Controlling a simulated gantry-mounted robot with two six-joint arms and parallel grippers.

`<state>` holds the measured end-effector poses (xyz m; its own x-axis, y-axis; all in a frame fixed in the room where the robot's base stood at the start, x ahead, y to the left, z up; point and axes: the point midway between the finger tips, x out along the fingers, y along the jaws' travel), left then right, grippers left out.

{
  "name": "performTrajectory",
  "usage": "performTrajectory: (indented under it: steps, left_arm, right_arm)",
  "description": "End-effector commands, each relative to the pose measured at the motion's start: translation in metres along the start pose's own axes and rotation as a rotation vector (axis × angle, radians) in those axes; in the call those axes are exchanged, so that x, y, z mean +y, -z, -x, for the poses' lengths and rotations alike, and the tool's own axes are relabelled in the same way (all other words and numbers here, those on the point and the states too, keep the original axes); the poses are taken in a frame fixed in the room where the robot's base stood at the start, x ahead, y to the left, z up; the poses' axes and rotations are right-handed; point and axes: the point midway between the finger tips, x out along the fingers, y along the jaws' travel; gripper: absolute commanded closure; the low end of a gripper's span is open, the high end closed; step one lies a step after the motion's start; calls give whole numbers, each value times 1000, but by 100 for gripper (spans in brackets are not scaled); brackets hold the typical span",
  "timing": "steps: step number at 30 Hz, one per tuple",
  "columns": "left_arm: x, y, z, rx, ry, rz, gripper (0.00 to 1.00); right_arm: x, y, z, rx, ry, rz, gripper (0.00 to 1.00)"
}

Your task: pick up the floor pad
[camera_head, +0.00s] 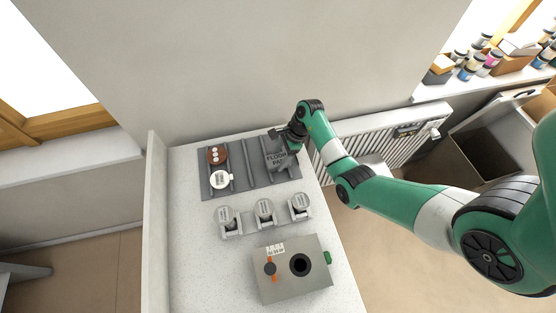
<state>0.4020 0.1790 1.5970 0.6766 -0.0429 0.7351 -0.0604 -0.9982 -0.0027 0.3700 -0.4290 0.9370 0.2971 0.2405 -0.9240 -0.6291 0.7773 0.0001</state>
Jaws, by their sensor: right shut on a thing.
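The floor pad (275,160) is a grey piece with dark "FLOOR PAD" lettering, at the right end of a dark grey ribbed tray (238,184). My right gripper (288,142) is over its upper right part and shut on it; the fingertips are partly hidden by the gripper body. I cannot tell whether the pad still touches the tray. My left gripper is not in view.
Three labelled round pieces on grey stands (264,210) stand in front. A grey kiln box (291,283) with a dark round hole is nearest. A radiator (384,140) is right of the counter.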

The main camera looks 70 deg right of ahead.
Motion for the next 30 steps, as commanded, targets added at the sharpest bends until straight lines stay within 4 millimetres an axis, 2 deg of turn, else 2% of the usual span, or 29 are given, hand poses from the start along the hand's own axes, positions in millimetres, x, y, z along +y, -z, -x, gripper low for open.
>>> performTrajectory:
  steps: [7, 12, 17, 18, 21, 25, 30]
  left_arm:
    - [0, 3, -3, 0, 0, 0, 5]
    - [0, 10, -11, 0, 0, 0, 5]
    - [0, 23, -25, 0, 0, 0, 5]
    - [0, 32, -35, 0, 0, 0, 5]
    - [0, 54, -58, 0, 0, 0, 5]
    - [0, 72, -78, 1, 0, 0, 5]
    - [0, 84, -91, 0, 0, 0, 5]
  right_arm:
    - [-1, -4, 9, -1, 2, 0, 85]
    - [-1, -14, 35, -1, 4, 2, 85]
    - [18, -2, 86, -1, 8, -2, 85]
    - [23, 0, 105, -1, 6, -3, 85]
    - [39, 13, 131, 0, -2, -9, 85]
    - [56, 33, 151, -1, -1, -7, 85]
    - [70, 52, 164, -1, 0, -5, 85]
